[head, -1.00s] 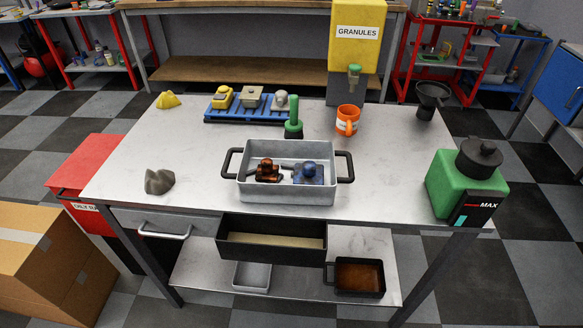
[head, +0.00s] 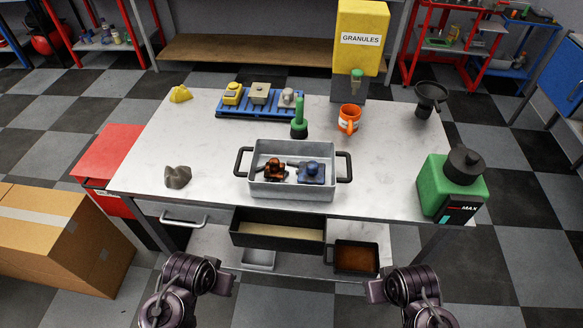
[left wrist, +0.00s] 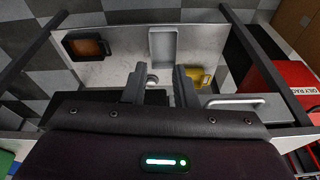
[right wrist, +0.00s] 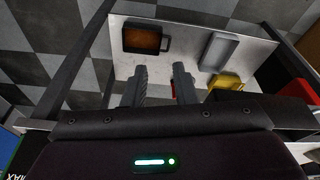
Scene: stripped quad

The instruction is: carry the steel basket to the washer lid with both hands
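The steel basket (head: 290,191) is a grey rectangular pan with a dark handle at each end. It stands upright near the front of the metal table (head: 215,155). A rusty brown part (head: 275,169) and a blue part (head: 312,173) lie in it. My left gripper (left wrist: 157,74) is open and empty in the left wrist view. My right gripper (right wrist: 159,72) is open and empty in the right wrist view. In the head view, only parts of my arms show at the bottom, in front of the table and apart from the basket. I cannot identify a washer lid.
A grey lump (head: 177,177) lies left of the basket. A green brush (head: 299,122), blue rack (head: 262,103) and orange mug (head: 349,119) stand behind. A green machine (head: 450,187) is at right. A drawer (head: 277,231) sits below the table's front edge.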

